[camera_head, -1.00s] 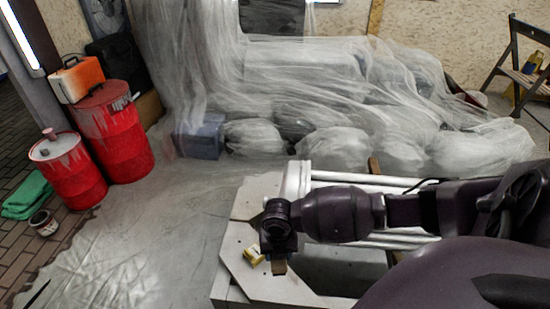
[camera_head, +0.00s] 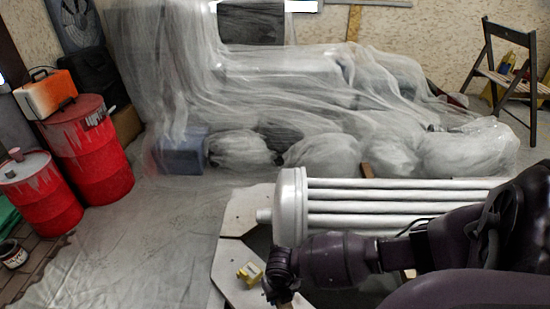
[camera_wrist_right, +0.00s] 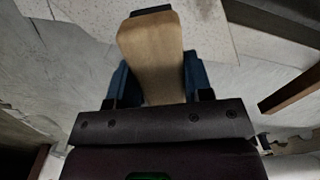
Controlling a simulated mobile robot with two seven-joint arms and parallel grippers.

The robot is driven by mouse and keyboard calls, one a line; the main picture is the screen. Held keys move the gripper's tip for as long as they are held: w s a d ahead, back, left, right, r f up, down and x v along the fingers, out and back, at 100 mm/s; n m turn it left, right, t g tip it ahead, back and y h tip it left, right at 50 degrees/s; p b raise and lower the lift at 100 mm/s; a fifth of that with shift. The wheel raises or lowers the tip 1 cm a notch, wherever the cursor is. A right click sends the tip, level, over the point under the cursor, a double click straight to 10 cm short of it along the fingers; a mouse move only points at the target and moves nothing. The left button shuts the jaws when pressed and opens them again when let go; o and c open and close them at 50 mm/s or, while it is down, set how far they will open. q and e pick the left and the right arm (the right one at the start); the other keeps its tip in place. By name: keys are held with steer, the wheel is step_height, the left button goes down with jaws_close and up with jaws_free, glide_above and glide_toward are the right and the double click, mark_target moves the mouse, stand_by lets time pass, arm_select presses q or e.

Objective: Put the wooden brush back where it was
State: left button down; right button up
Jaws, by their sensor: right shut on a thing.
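The wooden brush (camera_wrist_right: 152,55) is between the blue fingers of my right gripper (camera_wrist_right: 155,82), in the right wrist view. Its flat, light-brown wooden part points away from the gripper, with a dark end at the top. In the head view my right gripper (camera_head: 282,298) is at the bottom, over the near part of the pale work surface. The brush is barely visible there, hidden by the wrist and the picture's edge. My left gripper is not in view.
A small yellow object (camera_head: 249,273) lies on the pale work surface (camera_head: 232,255) just left of my right gripper. A silver ribbed tubular part (camera_head: 400,196) lies behind my right arm. Red drums (camera_head: 88,150) stand at the left. Plastic-covered items (camera_head: 320,150) fill the back.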

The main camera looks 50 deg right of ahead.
step_height(320, 180, down, 2)
steer(key=shift+f, duration=0.1)
steer(key=shift+f+b, duration=0.25)
steer(key=shift+b, duration=0.1)
step_height(320, 180, down, 4)
steer(key=shift+s+r+b, duration=0.15)
steer(key=shift+r+b, duration=0.1)
steer(key=shift+b, duration=0.45)
steer(key=shift+f, duration=0.1)
steer(key=shift+w+r, duration=0.2)
steer(key=shift+f, duration=0.2)
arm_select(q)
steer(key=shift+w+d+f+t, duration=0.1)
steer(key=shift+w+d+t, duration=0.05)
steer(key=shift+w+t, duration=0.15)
arm_select(e)
steer(key=o, duration=1)
steer(key=shift+c, duration=0.2)
